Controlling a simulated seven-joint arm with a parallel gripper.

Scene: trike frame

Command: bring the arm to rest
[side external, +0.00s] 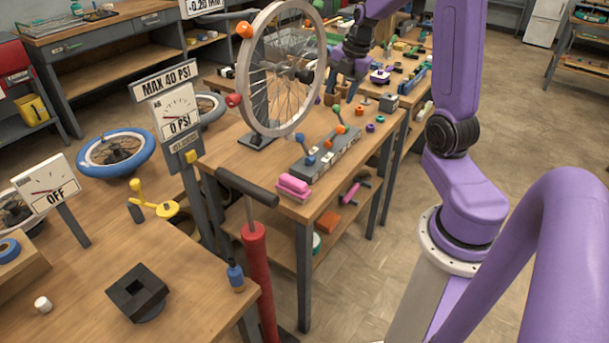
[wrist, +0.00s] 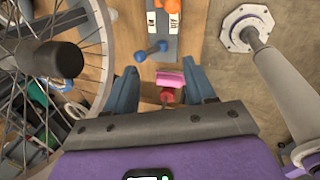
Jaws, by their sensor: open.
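My gripper (side external: 345,72) hangs over the far part of the middle workbench (side external: 222,148), just right of the upright spoked wheel (side external: 318,92) in the side view. In the wrist view my gripper (wrist: 162,88) has its two blue-grey fingers spread apart. Nothing is held between them. A pink block (wrist: 170,79) and a red part (wrist: 167,97) show in the gap, farther off beneath the fingers. The wheel (wrist: 102,52) fills the left of the wrist view, close to the left finger. In the side view the fingertips are small and partly hidden.
A grey rack (side external: 322,160) with coloured-knob tools and pink blocks (side external: 293,187) occupy the bench's front. A red pump (side external: 258,270) stands before it. Gauge signs (side external: 175,112) rise at left. A blue tyre (side external: 116,155) lies behind them. Floor (side external: 540,120) at right is clear.

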